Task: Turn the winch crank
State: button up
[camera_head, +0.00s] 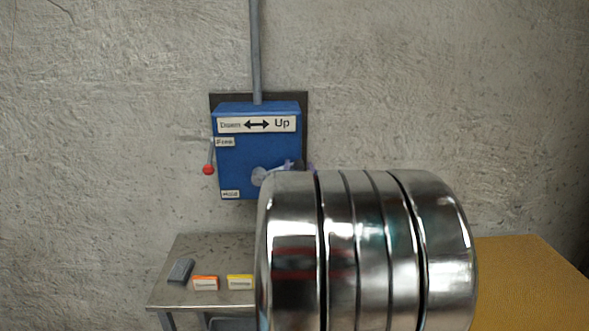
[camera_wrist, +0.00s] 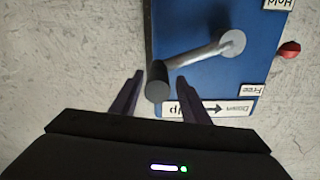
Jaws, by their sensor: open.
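The winch is a blue box (camera_head: 240,155) on the wall, labelled Down and Up with a double arrow. Its crank (camera_wrist: 205,50) has a grey metal arm from a round hub and a black grip (camera_wrist: 157,84) at its end. In the wrist view, which is turned upside down, my gripper (camera_wrist: 160,82) is open, with one dark finger on each side of the black grip. I cannot tell whether the fingers touch it. In the head view the crank hub (camera_head: 260,176) shows, but my shiny arm hides much of my gripper and the box's lower right.
A lever with a red knob (camera_head: 208,169) is on the box's left side, near the Free label (camera_head: 225,142); Hold is lower. A metal table (camera_head: 215,250) below holds a dark block (camera_head: 180,270), an orange box (camera_head: 205,283) and a yellow box (camera_head: 240,281). A yellow surface (camera_head: 525,280) is at right.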

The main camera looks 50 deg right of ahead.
jog(key=shift+c, duration=0.3)
jog(key=shift+w+a, duration=0.1)
grip_shut()
jog(key=shift+f, duration=0.2)
